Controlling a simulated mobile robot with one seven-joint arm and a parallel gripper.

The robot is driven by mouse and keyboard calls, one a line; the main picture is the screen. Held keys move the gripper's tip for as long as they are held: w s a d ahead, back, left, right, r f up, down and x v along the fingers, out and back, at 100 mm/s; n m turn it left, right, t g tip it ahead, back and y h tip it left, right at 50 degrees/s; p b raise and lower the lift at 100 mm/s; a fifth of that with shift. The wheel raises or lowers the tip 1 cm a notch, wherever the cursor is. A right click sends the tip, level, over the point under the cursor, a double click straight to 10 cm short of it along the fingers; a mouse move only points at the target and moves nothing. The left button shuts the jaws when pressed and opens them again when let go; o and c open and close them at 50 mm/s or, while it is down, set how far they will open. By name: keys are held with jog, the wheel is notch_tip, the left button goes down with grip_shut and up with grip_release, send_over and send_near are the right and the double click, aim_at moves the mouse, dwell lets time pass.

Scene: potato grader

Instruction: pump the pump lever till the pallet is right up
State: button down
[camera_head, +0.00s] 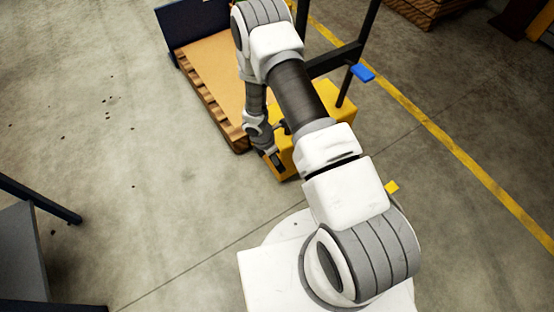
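The pallet (206,95) is a brown wooden one with a flat tan top, at the upper middle; its height off the floor is hard to judge. A yellow lifting unit (318,112) with a dark upright frame (333,60) stands at its near right end. A blue pad (363,72) sticks out to the right of the frame. A small yellow piece (391,187) shows beside my arm. I cannot tell which part is the pump lever; my arm hides much of the unit. My gripper (277,160) points down at the unit's near left side; its fingers are too small to read.
A dark blue panel (190,25) stands at the pallet's far end. A grey table-like thing (22,250) with dark bars is at the lower left. A yellow floor line (430,125) runs along the right. The concrete floor left of the pallet is clear.

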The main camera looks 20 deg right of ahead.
jog(key=s+a+r+p, duration=0.1)
jog(key=s+r+p, duration=0.1)
jog(key=r, duration=0.7)
jog(key=shift+s+r+p, duration=0.2)
jog(key=shift+s+p, duration=0.15)
jog(key=shift+s, duration=0.5)
jog(key=shift+a+r, duration=0.1)
